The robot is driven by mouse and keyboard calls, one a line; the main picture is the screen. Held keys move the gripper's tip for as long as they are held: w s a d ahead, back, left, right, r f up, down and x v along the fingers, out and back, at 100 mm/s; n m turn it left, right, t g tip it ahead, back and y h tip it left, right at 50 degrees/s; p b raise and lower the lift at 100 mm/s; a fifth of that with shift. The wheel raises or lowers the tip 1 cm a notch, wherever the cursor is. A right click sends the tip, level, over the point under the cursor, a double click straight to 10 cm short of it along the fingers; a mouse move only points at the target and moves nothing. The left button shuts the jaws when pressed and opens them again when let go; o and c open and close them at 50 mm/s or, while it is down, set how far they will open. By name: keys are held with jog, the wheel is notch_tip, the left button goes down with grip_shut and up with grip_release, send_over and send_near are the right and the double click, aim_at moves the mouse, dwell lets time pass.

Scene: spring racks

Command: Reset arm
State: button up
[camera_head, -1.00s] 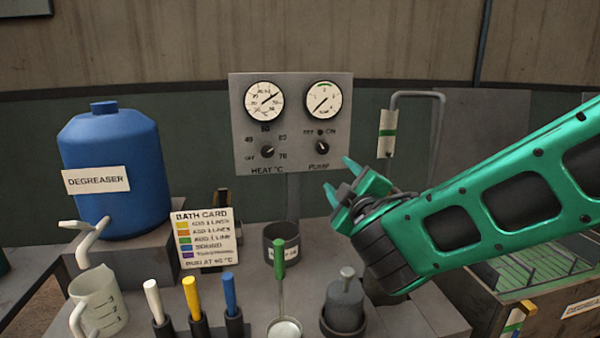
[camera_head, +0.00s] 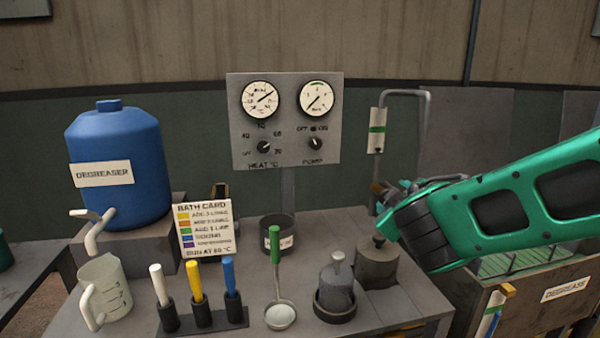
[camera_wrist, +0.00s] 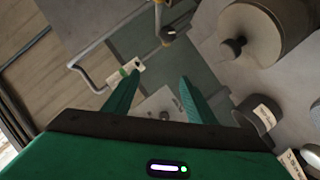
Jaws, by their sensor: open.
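My green arm reaches in from the right in the head view, with my gripper (camera_head: 396,190) raised above the right part of the bench. In the wrist view the two green fingers of my gripper (camera_wrist: 156,100) stand apart with nothing between them. Beyond them are the gauge panel (camera_wrist: 160,106) and the pipe with its green-banded label (camera_wrist: 118,76). In the head view the gauge panel (camera_head: 285,120) with its HEAT and PUMP knobs is on the wall, left of my gripper and apart from it.
The bench holds a blue degreaser drum (camera_head: 120,150), a white jug (camera_head: 102,290), a bath card (camera_head: 205,230), coloured-handled tools (camera_head: 195,282), a ladle (camera_head: 280,314), a dark cup (camera_head: 277,230) and lidded grey pots (camera_head: 335,290). A degreaser tank (camera_head: 545,300) stands below my arm at right.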

jog(key=s+d+f+m+g+h, duration=0.1)
jog(key=s+d+f+m+g, duration=0.35)
jog(key=s+d, duration=0.4)
jog(key=s+d+f+m+g+h, duration=0.2)
jog(key=s+d+f+m+g, duration=0.3)
jog(key=d, duration=0.6)
jog(key=s+f+m+g+y, duration=0.1)
jog(key=s+m+g+y, duration=0.1)
jog(key=s, duration=0.9)
jog(key=s+a+f+m+g+y, duration=0.1)
jog(key=s+f+m+g+y, duration=0.1)
jog(key=s, duration=0.9)
jog(key=shift+s+m+g+y, duration=0.3)
jog(key=shift+m+g+y, duration=0.25)
jog(key=shift+g+y, duration=0.1)
jog(key=shift+w+f, duration=0.25)
jog(key=shift+w, duration=0.4)
